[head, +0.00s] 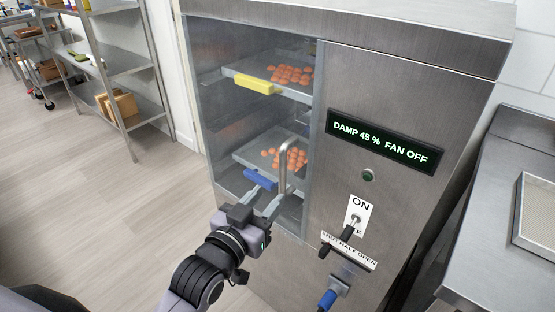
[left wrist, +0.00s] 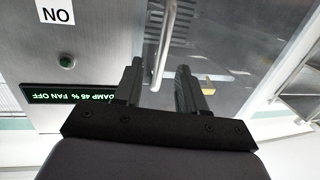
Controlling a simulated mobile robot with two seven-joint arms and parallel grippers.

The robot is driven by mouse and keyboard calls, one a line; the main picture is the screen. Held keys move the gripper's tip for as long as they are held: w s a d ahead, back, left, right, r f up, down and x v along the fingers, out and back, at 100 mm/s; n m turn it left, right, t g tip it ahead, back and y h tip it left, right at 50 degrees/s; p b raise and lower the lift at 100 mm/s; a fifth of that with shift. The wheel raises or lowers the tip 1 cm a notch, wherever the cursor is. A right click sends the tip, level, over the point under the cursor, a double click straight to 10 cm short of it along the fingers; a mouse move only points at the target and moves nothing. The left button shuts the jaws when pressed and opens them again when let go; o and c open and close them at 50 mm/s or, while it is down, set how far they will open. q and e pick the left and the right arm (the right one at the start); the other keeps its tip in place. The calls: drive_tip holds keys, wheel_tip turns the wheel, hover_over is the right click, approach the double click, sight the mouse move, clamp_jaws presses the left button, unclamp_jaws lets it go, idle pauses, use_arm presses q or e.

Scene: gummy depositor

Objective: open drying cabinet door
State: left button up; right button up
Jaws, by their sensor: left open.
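The drying cabinet (head: 405,85) is a steel box with a see-through door (head: 215,110) on its left part, and the door looks shut. The door handle (head: 283,160) is an upright steel bar near the door's right edge. My left gripper (head: 268,198) is open at the lower end of the handle. In the left wrist view the handle (left wrist: 165,35) runs down between the two open fingers (left wrist: 160,72); I cannot tell whether they touch it. My right gripper is not in view.
Trays with orange gummies sit behind the door, one with a yellow grip (head: 254,85), one with a blue grip (head: 260,179). A display (head: 382,141) reads "DAMP 45 % FAN OFF" above a switch (head: 355,220). A steel table (head: 490,215) stands right; floor (head: 100,190) is clear left.

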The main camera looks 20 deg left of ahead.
sight(281, 169)
use_arm(q)
drive_tip(key=shift+w+a+r+t, duration=0.1)
drive_tip(key=shift+w+r+t, duration=0.2)
drive_tip(key=shift+w+r, duration=0.9)
drive_tip(key=shift+w+d, duration=0.2)
drive_tip(key=shift+w, duration=0.8)
drive_tip(key=shift+w+d, duration=0.15)
drive_tip(key=shift+w, duration=0.9)
drive_tip(key=shift+w+d, duration=0.2)
drive_tip(key=shift+w, duration=0.8)
clamp_jaws()
